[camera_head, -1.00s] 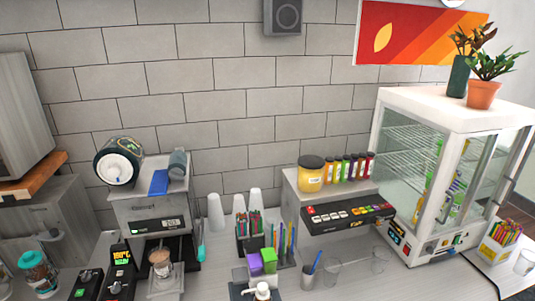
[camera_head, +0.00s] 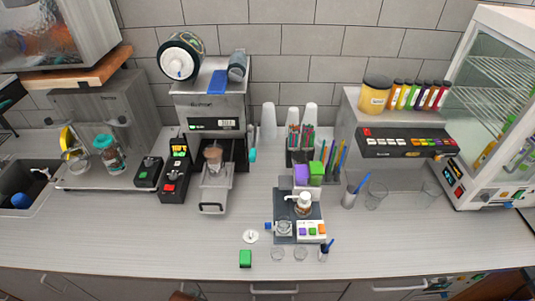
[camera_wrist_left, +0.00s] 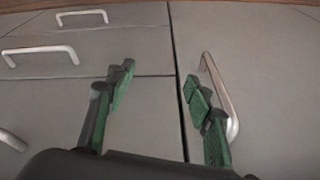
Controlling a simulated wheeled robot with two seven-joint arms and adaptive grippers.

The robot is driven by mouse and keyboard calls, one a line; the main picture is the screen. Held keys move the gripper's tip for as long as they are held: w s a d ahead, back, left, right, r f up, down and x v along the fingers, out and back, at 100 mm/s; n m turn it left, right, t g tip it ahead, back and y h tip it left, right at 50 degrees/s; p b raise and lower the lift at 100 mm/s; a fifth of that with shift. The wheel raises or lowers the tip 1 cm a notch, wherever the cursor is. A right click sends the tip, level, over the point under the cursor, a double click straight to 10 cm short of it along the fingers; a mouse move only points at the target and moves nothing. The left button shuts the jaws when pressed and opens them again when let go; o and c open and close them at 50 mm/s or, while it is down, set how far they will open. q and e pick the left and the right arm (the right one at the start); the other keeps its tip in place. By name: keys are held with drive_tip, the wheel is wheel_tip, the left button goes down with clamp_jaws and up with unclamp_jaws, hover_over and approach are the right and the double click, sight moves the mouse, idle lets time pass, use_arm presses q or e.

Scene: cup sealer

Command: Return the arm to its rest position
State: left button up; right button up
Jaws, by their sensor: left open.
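My left gripper (camera_wrist_left: 160,100) shows in the left wrist view. Its green-padded fingers are spread apart with nothing between them, in front of grey cabinet fronts. Neither of my grippers is clearly seen in the head view. The cup sealer (camera_head: 208,110) stands at the back of the counter in the head view. A cup with brown contents (camera_head: 213,158) sits in its pulled-out tray (camera_head: 212,197).
Cabinet handles (camera_wrist_left: 222,95) lie close to the left gripper. The counter (camera_head: 120,225) is clear at its front left. A glass-doored cabinet (camera_head: 490,120) stands at the right.

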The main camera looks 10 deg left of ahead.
use_arm(q)
wheel_tip(320, 180, down, 18)
drive_tip(key=s+b, duration=0.3)
drive_tip(key=s+f+g+b, duration=0.1)
drive_tip(key=s+f+b, duration=0.2)
drive_tip(key=s+f, duration=0.7)
drive_tip(key=s+f+m+g+b, duration=0.1)
drive_tip(key=s+f+b, duration=0.2)
drive_tip(key=s+f, duration=0.7)
wheel_tip(320, 180, down, 7)
drive_tip(key=shift+s+d+r+b, duration=0.15)
drive_tip(key=shift+d+r+b, duration=0.1)
drive_tip(key=shift+b, duration=0.15)
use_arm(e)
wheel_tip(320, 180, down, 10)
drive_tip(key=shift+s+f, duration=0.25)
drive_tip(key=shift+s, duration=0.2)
use_arm(q)
drive_tip(key=shift+c, duration=0.3)
